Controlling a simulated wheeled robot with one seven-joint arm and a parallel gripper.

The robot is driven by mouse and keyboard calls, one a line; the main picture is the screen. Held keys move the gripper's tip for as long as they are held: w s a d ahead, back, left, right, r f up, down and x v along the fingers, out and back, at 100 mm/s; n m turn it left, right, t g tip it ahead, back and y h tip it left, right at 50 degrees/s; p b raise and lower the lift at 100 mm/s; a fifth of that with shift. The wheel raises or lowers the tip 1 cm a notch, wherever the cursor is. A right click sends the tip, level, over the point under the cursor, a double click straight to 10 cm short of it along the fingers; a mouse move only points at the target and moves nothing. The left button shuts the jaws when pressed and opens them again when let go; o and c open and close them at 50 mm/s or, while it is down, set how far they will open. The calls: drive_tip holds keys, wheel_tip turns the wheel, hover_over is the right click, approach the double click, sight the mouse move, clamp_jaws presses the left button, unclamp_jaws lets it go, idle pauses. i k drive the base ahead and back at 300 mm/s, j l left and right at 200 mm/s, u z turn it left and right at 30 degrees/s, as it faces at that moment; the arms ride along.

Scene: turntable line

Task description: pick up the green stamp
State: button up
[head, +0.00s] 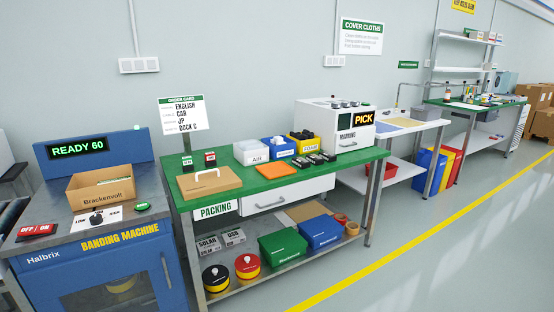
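One shows green (187,161) and the other shows red (210,157). They look like stamps, the left one the green stamp, but they are too small to be sure. Several dark stamp-like pieces (314,159) lie in a row by the bins, their colours unclear. My gripper is not in view.
The banding machine (95,255) is at left. Floor at right is clear.

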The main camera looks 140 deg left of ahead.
sight(187, 162)
drive_tip(key=u, duration=5.2)
drive_tip(key=i+j+z, duration=0.1)
drive_tip(key=i+j, duration=1.75)
drive_tip(key=j, duration=0.15)
drive_tip(key=l, duration=0.85)
drive_tip(key=u, duration=0.05)
